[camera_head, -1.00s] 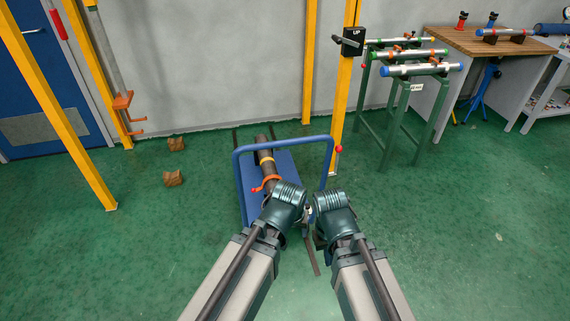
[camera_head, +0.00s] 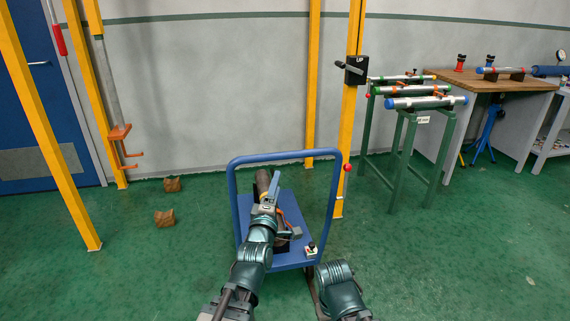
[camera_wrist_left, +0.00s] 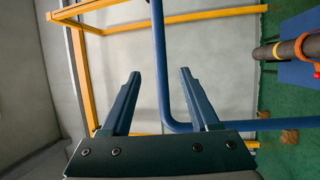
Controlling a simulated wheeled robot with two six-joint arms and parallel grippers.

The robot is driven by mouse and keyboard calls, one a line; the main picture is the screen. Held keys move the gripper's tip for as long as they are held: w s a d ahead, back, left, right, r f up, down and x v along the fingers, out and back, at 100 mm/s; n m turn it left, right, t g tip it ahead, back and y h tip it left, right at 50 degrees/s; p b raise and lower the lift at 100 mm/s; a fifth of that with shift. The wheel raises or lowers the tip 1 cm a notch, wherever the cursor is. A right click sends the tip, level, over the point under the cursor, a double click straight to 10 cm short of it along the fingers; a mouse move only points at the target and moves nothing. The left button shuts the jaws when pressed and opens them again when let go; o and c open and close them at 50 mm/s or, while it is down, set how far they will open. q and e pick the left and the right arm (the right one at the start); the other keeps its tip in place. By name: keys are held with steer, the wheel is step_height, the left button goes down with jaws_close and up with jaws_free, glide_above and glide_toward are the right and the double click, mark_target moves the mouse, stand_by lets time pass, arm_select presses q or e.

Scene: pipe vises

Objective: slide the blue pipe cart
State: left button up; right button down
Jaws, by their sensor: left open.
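The blue pipe cart (camera_head: 292,200) stands on the green floor, its blue push handle (camera_head: 285,155) arching up. A dark pipe (camera_head: 262,182) lies on its deck, partly hidden by my left arm. My left gripper (camera_head: 270,192) is open in front of the cart, below the handle's top bar in the picture. In the left wrist view, the blue handle bar (camera_wrist_left: 159,60) shows between the two spread fingers; I cannot tell how deep between them it is.
A small box with a dark knob (camera_head: 311,250) sits at the deck's front right corner. Yellow posts (camera_head: 347,130) stand behind the cart. Green pipe stands (camera_head: 401,150) and a wooden bench (camera_head: 490,85) are at right. Two brown blocks (camera_head: 164,218) lie at left.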

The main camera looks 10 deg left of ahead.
mark_target(284, 158)
arm_select(q)
steer(key=w, duration=0.4)
steer(key=w+r+p, duration=0.1)
steer(key=w, duration=0.4)
steer(key=w+r+p, duration=0.1)
steer(key=w, duration=0.3)
steer(key=shift+w+d+r, duration=0.25)
steer(key=shift+w+d, duration=0.05)
steer(key=shift+d, duration=0.05)
jaws_close()
stand_by(0.9)
